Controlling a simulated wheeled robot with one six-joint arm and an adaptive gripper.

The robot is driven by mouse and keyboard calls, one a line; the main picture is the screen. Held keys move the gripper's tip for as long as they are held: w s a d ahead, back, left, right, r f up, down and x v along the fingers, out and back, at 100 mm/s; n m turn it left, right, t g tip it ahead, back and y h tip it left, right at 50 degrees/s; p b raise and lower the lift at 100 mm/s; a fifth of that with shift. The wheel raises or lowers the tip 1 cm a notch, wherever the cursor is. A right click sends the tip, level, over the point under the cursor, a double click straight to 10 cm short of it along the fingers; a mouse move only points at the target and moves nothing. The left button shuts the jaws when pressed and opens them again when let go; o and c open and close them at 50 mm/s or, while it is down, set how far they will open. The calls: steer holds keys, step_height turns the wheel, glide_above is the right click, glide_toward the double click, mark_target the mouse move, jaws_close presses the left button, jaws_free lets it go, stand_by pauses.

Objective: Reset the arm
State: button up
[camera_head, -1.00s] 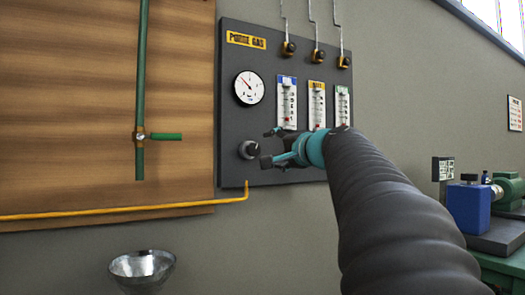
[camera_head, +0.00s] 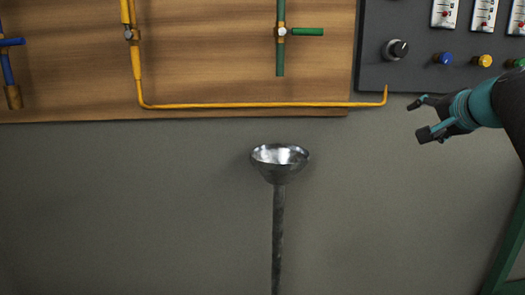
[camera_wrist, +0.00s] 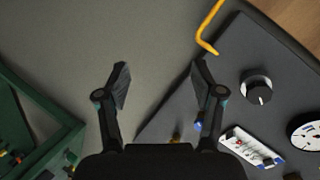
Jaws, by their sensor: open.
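My gripper (camera_head: 424,119) is at the right of the head view, below the dark gas panel (camera_head: 375,65) and in front of the grey wall. Its two fingers are spread and nothing is between them. In the wrist view my gripper (camera_wrist: 160,85) also shows open and empty, with bare wall beyond the gap. The panel (camera_wrist: 262,50) fills the right of that view, with a black knob (camera_wrist: 256,87) on it.
A metal bowl on a post (camera_head: 280,156) stands left of my gripper. A yellow pipe (camera_head: 240,105) runs along the wooden board (camera_head: 200,50). A green frame (camera_head: 508,245) is at lower right; it also shows in the wrist view (camera_wrist: 45,120). The wall between is clear.

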steer(key=s+a+f+n+g, duration=0.25)
steer(key=s+a+f, duration=0.25)
steer(key=f, duration=0.4)
steer(key=s+a+f+n+g, duration=0.25)
steer(key=s+a+f, duration=0.2)
steer(key=f, duration=0.55)
steer(key=s+a+f+n+g, duration=0.1)
steer(key=s+a+f+n, duration=0.2)
steer(key=s+a+f, duration=0.2)
steer(key=s+a+f+n+g, duration=0.2)
steer(key=s+a+f+n, duration=0.2)
steer(key=s, duration=0.6)
step_height(320, 180, down, 2)
steer(key=shift+s+a+f, duration=0.15)
steer(key=shift+s+a, duration=0.15)
steer(key=shift+a, duration=0.85)
